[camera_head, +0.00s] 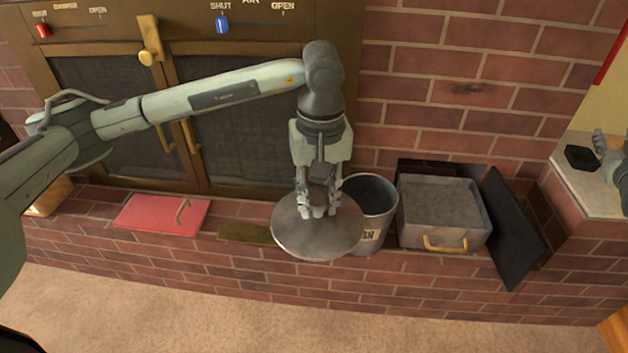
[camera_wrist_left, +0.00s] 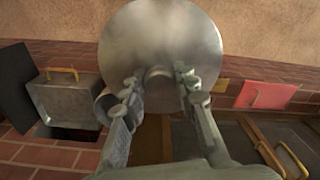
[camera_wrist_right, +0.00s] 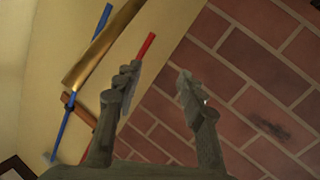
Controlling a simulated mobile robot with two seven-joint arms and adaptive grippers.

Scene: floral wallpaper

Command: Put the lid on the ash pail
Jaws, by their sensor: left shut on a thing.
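The round grey metal lid (camera_head: 310,240) hangs level under my left gripper (camera_head: 319,212), which is shut on its knob. The left wrist view shows the lid (camera_wrist_left: 160,40) beyond the fingers (camera_wrist_left: 158,82), with the knob between them. The grey ash pail (camera_head: 377,212) stands on the brick hearth just right of the lid. The lid overlaps its left side in the head view, and the pail's mouth is uncovered and partly visible. In the left wrist view the pail (camera_wrist_left: 104,105) is partly behind the lid and fingers. My right gripper (camera_wrist_right: 158,82) is open and empty, far to the right.
A grey ash drawer (camera_head: 440,212) with a yellow handle sits right of the pail, beside a leaning dark panel (camera_head: 512,230). A red board (camera_head: 163,214) lies left on the hearth (camera_head: 250,265). The fireplace doors (camera_head: 225,125) stand behind my left arm.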

